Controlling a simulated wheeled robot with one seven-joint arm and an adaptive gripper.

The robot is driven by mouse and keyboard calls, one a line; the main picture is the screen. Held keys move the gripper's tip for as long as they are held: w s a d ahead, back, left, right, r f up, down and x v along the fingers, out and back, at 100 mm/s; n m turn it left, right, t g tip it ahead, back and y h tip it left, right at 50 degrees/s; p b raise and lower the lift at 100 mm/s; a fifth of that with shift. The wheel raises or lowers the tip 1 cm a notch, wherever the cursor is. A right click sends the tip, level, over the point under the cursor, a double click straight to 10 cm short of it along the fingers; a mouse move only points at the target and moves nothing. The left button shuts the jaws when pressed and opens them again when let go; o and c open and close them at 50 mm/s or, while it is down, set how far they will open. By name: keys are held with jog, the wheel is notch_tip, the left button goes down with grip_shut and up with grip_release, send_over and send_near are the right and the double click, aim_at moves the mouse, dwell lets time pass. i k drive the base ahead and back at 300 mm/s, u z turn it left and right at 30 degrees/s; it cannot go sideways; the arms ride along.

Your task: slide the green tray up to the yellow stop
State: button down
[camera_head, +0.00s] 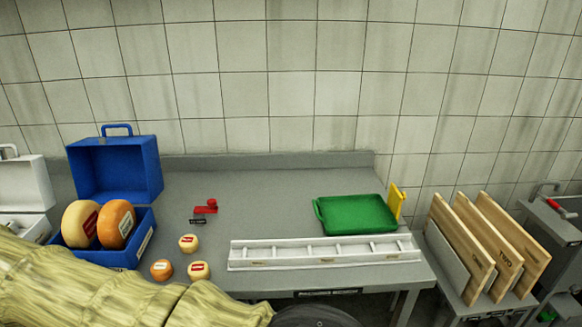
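The green tray (352,214) lies flat and empty near the right end of the grey table, with a handle at its left end. The yellow stop (397,200) stands upright at the tray's right end, close to the table's right edge. The tray's right end overlaps the stop in the picture; I cannot tell whether they touch or a small gap is left. My arm, in a wrinkled yellowish cover, crosses the lower left. A dark rounded part shows at its end at the bottom edge. No gripper fingers are in view.
A white slotted rack (325,252) lies in front of the tray. Small cheeses (188,243) and a red item (206,208) are to its left. An open blue case (115,168) holds two large cheese wheels. Wooden boards (490,240) stand right.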

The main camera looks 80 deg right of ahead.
aim_at(340, 216)
jog(key=u, duration=0.05)
jog(key=k, duration=1.3)
jog(key=z, duration=0.85)
